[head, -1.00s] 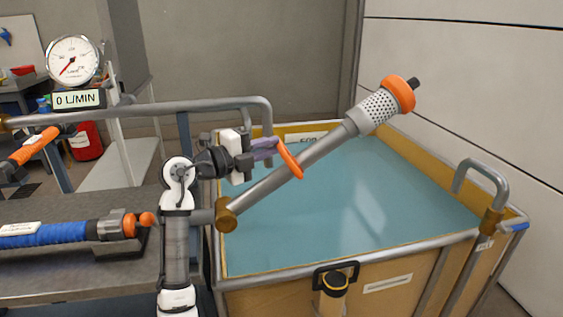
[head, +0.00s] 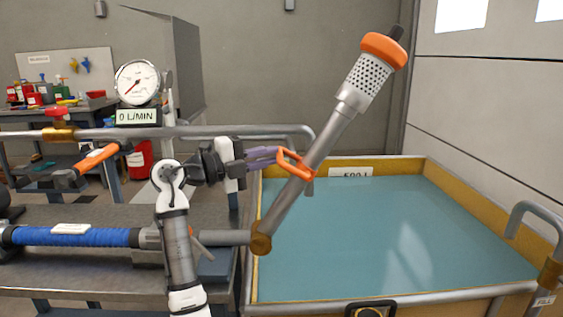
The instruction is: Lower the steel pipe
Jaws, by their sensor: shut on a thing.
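The steel pipe (head: 325,142) slants steeply up and to the right from a brass joint (head: 261,243) at the tank's left edge. Its upper end has a perforated strainer (head: 367,80) with an orange collar (head: 384,50), high above the water. An orange loop handle (head: 297,164) is on the pipe's middle. My gripper (head: 280,157), with purple fingers, is shut on this handle from the left. The tank (head: 440,168) holds blue-green water (head: 370,235). My arm hides part of the short pipe left of the joint.
A flow gauge (head: 138,82) reading 0 L/MIN stands behind my arm. A grey rail pipe (head: 230,131) runs behind my gripper. A blue hose (head: 70,236) lies on the bench at left. A curved pipe (head: 538,217) stands at the tank's right. The space above the water is open.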

